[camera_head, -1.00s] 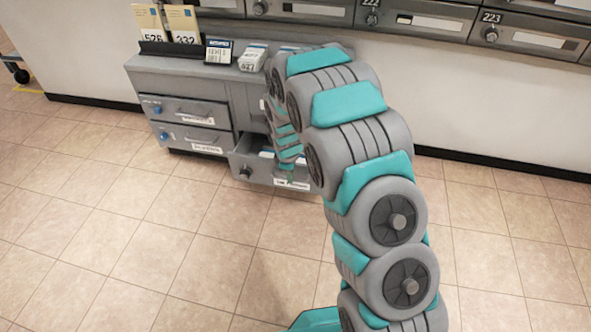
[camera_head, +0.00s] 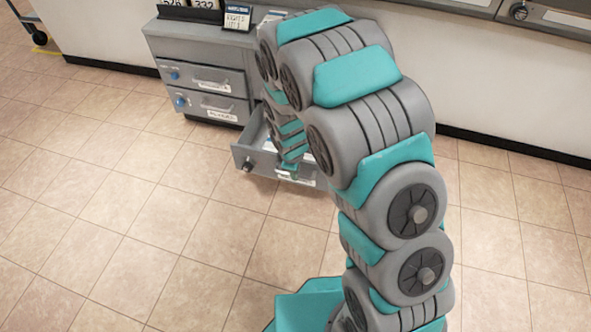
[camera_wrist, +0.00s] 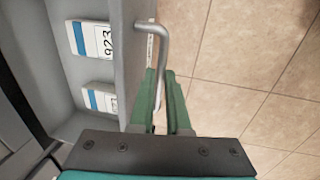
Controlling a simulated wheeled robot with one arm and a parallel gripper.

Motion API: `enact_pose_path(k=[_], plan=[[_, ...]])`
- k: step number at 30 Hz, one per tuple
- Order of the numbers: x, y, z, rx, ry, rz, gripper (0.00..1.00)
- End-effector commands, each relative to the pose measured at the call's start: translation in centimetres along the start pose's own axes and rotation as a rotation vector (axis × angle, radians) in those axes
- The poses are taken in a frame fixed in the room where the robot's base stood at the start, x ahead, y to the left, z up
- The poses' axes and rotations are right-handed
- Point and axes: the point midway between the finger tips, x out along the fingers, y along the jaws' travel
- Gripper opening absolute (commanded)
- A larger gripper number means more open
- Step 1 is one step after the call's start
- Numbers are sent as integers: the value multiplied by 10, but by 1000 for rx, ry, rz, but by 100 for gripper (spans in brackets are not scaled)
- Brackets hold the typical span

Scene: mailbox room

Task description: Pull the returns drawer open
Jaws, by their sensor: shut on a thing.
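The grey drawer (camera_head: 263,167) at the lower right of the cabinet stands pulled out, with a dark round knob or lock and a white label on its front. I cannot read that label. My gripper (camera_wrist: 160,78) is shut on the drawer's grey bar handle (camera_wrist: 151,27), its green fingers on both sides of the bar. In the head view the gripper (camera_head: 288,172) is small at the drawer front, and my arm hides part of the drawer. In the wrist view the open drawer (camera_wrist: 125,60) holds two white cards with blue stripes, one reading 923.
The grey cabinet (camera_head: 200,50) has two shut drawers on its left, with blue knobs and labels. Cards and a small sign (camera_head: 237,17) stand on top. Wall mailboxes (camera_head: 545,18) are at the upper right. The tiled floor (camera_head: 130,220) in front is clear.

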Motion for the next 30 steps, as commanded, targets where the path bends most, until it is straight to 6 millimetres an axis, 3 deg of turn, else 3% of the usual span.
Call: enact_pose_path(k=[2, 3, 10, 22, 30], plan=[[0, 0, 0, 0, 1, 1, 0], [0, 0, 0, 0, 1, 1, 18], [0, 0, 0, 0, 0, 0, 44], [-5, 0, 0, -1, 1, 1, 45], [-36, 2, -2, -2, 4, 5, 45]])
